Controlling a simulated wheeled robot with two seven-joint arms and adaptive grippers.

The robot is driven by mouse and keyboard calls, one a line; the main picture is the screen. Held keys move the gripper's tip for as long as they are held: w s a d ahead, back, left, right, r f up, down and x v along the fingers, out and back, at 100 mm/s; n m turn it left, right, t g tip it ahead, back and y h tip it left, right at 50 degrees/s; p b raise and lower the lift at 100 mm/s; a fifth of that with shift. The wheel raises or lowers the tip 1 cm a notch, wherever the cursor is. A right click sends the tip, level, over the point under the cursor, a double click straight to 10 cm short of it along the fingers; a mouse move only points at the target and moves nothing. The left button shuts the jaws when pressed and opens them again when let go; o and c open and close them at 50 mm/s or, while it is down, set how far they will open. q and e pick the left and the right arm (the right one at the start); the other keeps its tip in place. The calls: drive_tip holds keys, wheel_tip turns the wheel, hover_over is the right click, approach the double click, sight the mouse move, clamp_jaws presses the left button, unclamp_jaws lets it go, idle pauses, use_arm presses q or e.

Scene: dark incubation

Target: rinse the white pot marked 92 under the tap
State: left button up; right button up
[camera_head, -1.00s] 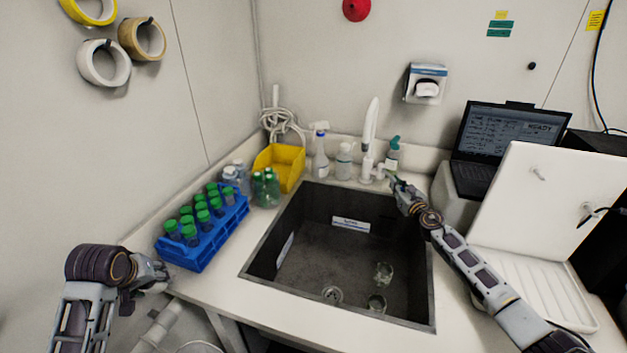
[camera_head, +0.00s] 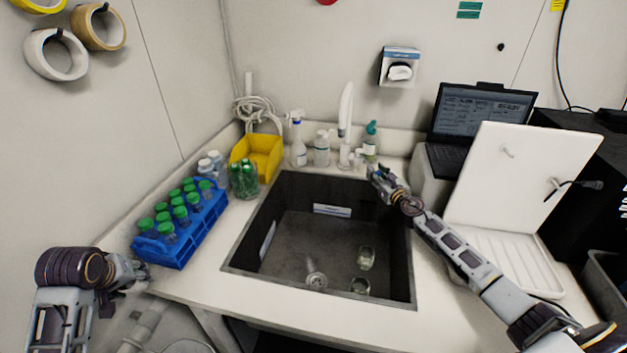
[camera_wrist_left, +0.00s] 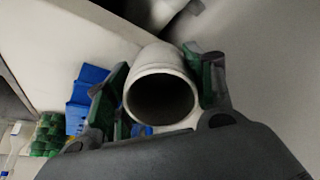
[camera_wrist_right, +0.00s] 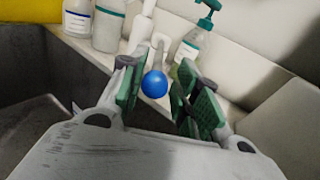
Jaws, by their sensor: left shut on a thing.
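My left gripper (camera_wrist_left: 163,85) is shut on a white pot (camera_wrist_left: 162,70), whose round open mouth faces the wrist camera. No number shows on the pot. In the head view my left gripper (camera_head: 140,275) is at the left, in front of the blue rack. The white tap (camera_head: 345,125) stands behind the sink (camera_head: 240,272). My right gripper (camera_head: 375,172) is at the sink's back right corner. It is open, with a blue ball knob (camera_wrist_right: 154,84) showing between its fingers; contact is unclear. A pale streak shows above the drain (camera_head: 317,281); I cannot tell whether it is water.
The blue rack (camera_head: 180,240) of green-capped tubes stands left of the sink. Bottles (camera_head: 299,150) and a yellow bin (camera_head: 268,157) line the back. Glass jars (camera_head: 366,258) stand in the sink. A draining board (camera_head: 510,260) and laptop (camera_head: 480,120) are at right.

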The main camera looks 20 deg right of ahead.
use_arm(q)
drive_tip(key=shift+s+a+r, duration=0.1)
drive_tip(key=shift+s+r, duration=0.1)
drive_tip(key=shift+s, duration=0.15)
use_arm(e)
drive_tip(key=shift+s+a+r, duration=0.1)
drive_tip(key=shift+s+r, duration=0.15)
drive_tip(key=shift+s, duration=0.25)
drive_tip(key=shift+s+r, duration=0.2)
drive_tip(key=shift+s, duration=0.3)
use_arm(q)
drive_tip(key=shift+w+f, duration=0.15)
drive_tip(key=shift+w, duration=0.1)
drive_tip(key=shift+s, duration=0.1)
use_arm(e)
drive_tip(key=s, duration=0.8)
drive_tip(key=shift+s, duration=0.1)
